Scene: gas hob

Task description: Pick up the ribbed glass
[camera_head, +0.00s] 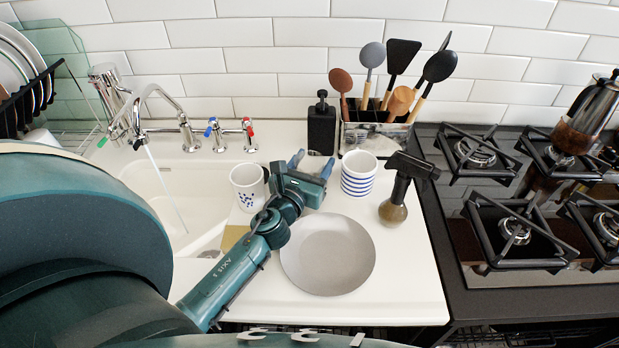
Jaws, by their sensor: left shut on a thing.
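My left gripper (312,164) reaches in from the left over the white counter, behind the grey plate. It points toward the back wall, between a blue-dotted cup (246,190) and a blue-striped cup (358,175). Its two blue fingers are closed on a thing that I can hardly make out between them. The gripper's body hides most of that spot, and I cannot see the ribbed glass clearly anywhere else. My right gripper is not in view.
A grey plate (328,255) lies in front of the gripper. A black dispenser (322,125), a utensil holder (362,134) and a spray bottle (393,212) stand nearby. The sink (160,181) with running tap is left; the gas hob (447,220) is right.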

